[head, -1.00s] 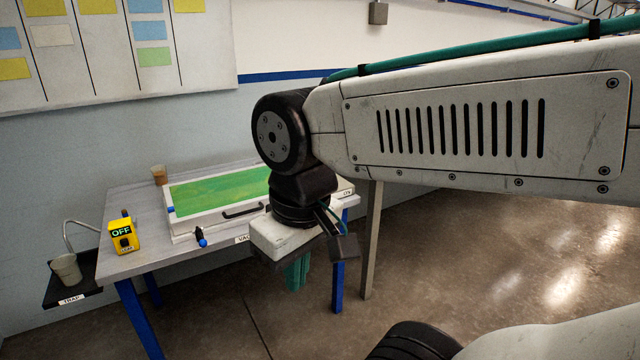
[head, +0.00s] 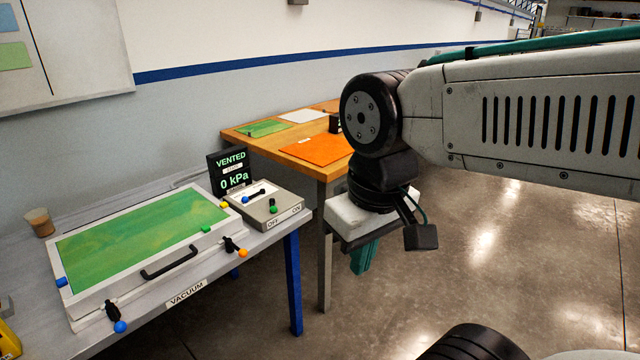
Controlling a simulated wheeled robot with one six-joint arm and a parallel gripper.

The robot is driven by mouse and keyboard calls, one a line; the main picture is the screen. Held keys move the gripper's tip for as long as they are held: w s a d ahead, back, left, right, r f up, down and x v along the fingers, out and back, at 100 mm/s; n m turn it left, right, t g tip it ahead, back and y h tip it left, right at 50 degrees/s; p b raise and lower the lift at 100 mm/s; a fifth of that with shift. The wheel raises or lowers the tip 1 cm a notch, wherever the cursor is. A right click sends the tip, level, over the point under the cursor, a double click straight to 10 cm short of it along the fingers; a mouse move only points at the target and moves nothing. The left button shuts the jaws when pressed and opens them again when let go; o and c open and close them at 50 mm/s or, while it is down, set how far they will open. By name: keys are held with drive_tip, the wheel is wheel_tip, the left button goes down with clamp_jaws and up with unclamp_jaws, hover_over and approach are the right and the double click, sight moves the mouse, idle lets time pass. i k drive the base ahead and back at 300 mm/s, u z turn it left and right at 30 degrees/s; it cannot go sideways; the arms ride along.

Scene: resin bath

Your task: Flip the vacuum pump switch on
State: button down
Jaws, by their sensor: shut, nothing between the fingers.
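The box's front is marked OFF at left and ON at right. The knob stands nearer the OFF mark. A black display (head: 233,171) behind the box reads VENTED and 0 kPa. My gripper (head: 362,262) has teal fingers pointing down, shut and empty. It hangs in the air to the right of the switch box, beyond the table's right end in the picture.
A white-framed tray (head: 107,292) with a green panel, a black handle and coloured levers fills much of the grey table (head: 185,305). A brown cup (head: 40,222) stands behind it. A wooden table (head: 305,160) with coloured sheets stands behind. Open floor lies at right.

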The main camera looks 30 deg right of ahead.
sight(273, 209)
drive_tip(key=z, duration=0.45)
drive_tip(key=i, duration=1.25)
drive_tip(key=u, duration=0.3)
